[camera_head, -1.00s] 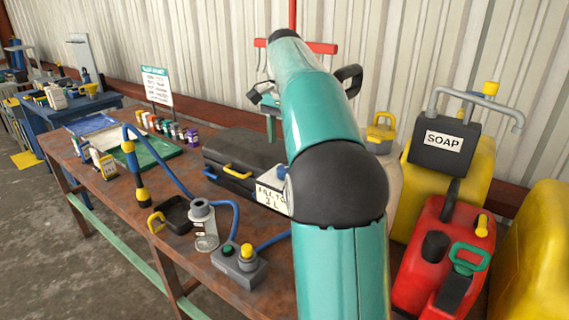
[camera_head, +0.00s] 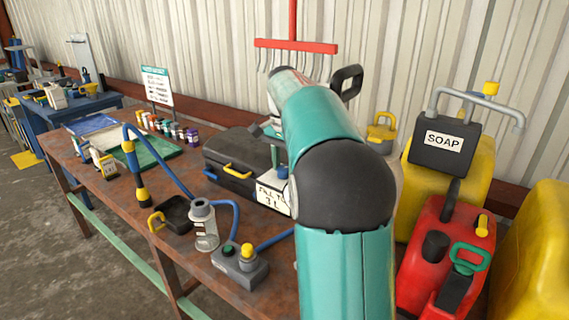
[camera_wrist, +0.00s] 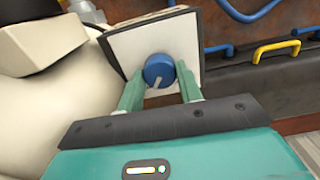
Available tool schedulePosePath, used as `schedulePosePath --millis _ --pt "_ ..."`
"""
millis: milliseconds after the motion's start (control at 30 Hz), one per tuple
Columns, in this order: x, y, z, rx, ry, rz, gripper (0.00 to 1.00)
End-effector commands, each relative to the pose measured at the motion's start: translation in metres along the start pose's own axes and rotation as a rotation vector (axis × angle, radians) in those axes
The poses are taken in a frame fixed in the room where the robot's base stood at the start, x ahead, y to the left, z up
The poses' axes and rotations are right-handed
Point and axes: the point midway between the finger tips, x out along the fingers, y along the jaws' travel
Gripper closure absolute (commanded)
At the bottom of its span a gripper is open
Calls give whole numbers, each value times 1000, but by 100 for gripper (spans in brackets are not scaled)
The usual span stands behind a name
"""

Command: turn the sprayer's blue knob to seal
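In the wrist view, the blue knob (camera_wrist: 158,71) with a pale pointer mark sits on a white square plate (camera_wrist: 185,40). The pointer slants toward the lower left. My gripper (camera_wrist: 161,77) has its two green fingers either side of the knob, apart, with small gaps seeming to show beside it. Whether the fingertips reach past the knob's face is hard to tell. A cream rounded body (camera_wrist: 45,100), likely the sprayer's tank, fills the left.
A button box (camera_head: 240,267) and a clear cylinder (camera_head: 205,230) stand in front. A red can (camera_head: 445,255) and yellow soap container (camera_head: 475,170) crowd the right.

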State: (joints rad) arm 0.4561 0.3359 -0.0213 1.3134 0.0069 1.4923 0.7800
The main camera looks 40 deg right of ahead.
Motion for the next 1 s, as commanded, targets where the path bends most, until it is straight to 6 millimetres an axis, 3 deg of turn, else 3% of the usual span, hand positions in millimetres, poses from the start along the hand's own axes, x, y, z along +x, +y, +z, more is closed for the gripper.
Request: schedulePosePath --millis 467,1000 --pt "0 0 0 -81 0 0 87" --pt "0 0 0 -526 0 -1 87"
